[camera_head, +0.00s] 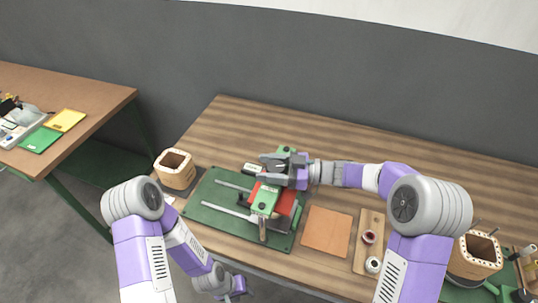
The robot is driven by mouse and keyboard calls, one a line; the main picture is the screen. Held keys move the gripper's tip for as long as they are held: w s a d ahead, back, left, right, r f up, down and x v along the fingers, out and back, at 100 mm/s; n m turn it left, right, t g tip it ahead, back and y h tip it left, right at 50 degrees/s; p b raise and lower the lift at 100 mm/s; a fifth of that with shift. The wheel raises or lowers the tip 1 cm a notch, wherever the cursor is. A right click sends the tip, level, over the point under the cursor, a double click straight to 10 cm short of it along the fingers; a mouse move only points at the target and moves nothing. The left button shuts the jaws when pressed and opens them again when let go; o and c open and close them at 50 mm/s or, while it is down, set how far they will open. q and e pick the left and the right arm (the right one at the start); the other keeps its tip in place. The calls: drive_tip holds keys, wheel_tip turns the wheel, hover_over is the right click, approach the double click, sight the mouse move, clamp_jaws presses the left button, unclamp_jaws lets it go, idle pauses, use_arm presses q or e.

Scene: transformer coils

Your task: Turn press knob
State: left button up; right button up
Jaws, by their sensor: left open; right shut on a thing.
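The press stands on a green base plate (213,222) on the wooden table, with two metal rails, a red block (285,198) and a green block (264,200) in front of it. A light handle (263,231) sticks out at the press's near end. My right gripper (270,166) reaches in from the right over the far end of the press and is shut on what seems to be its knob, mostly hidden by the fingers. My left gripper (237,290) is low at the table's front edge, apart from the press; its fingers are small in view.
A wooden coil frame (175,170) stands left of the press, another (475,255) at the far right. A brown square pad (327,231) and a wooden board with spools (362,250) lie right of the press. A side table (85,90) stands at the left.

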drive_tip(key=n+g+p, duration=0.1)
drive_tip(key=g, duration=0.2)
drive_tip(key=shift+s+r+n+p, duration=0.1)
drive_tip(key=shift+r+n+p, duration=0.05)
drive_tip(key=shift+n+p, duration=0.25)
drive_tip(key=n+g+p, duration=0.1)
drive_tip(key=n+g, duration=0.1)
drive_tip(key=shift+s+g+h, duration=0.15)
drive_tip(key=shift+g+h, duration=0.15)
drive_tip(key=shift+g, duration=0.1)
drive_tip(key=shift+s+n+g+h, duration=0.15)
drive_tip(key=shift+n+g+h, duration=0.25)
drive_tip(key=shift+n+g, duration=0.5)
drive_tip(key=shift+s+d+n+g+h+p, duration=0.15)
drive_tip(key=shift+n+g+h+p, duration=0.55)
drive_tip(key=shift+g, duration=1.1)
drive_tip(key=shift+s+n, duration=0.1)
drive_tip(key=shift+n, duration=0.4)
drive_tip(key=o, duration=1)
drive_tip(key=shift+c, duration=0.2)
